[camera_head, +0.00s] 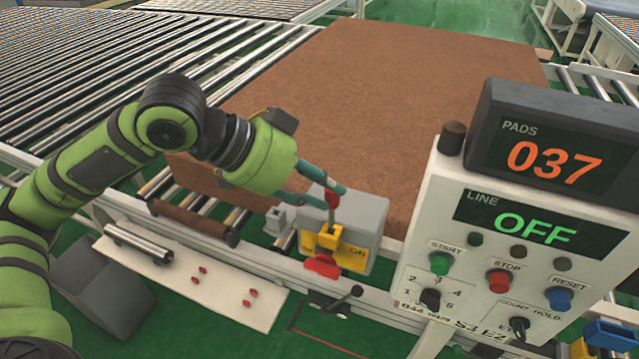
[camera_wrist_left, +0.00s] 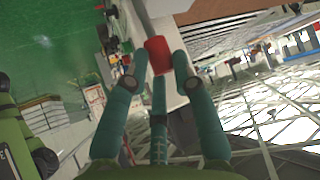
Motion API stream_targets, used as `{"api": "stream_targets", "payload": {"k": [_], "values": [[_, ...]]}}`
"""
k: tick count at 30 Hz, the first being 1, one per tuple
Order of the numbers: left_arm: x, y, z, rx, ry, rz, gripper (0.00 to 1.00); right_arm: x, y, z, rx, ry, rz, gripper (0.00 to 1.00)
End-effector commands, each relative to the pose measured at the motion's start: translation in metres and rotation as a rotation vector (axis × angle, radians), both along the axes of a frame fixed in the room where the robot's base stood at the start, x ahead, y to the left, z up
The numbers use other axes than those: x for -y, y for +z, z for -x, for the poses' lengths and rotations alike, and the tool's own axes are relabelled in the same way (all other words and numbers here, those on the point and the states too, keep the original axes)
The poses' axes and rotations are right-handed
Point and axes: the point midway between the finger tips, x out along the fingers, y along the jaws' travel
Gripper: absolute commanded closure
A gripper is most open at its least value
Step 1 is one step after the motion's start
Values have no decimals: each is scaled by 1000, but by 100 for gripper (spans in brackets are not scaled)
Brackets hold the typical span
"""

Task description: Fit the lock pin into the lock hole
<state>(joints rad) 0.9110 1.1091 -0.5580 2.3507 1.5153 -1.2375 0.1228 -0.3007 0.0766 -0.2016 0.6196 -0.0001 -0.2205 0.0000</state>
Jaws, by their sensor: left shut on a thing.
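My left gripper (camera_head: 329,194) is above the grey switch box (camera_head: 366,215) at the conveyor's front edge. Its teal fingers are shut on a red lock pin (camera_head: 332,209), whose thin stem points down at the yellow lock bracket (camera_head: 329,237). The pin's red head also shows between the fingers in the left wrist view (camera_wrist_left: 157,53). A red handle (camera_head: 322,266) sits just below the bracket. The lock hole is too small to make out, and I cannot tell whether the pin's tip is inside it. My right gripper is not in view.
A control panel (camera_head: 450,225) with a display reading 037 and a line sign reading OFF stands close on the right. A large brown pad (camera_head: 390,90) lies on the rollers behind. A pale shelf (camera_head: 215,294) with several small red pieces is at the front left.

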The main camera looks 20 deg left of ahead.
Motion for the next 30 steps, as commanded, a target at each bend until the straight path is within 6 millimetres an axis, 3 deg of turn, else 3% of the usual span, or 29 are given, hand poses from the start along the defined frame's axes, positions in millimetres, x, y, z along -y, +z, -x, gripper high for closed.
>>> {"api": "stream_targets", "payload": {"k": [30], "values": [[0,0,0,0,0,0,100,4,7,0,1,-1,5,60]]}}
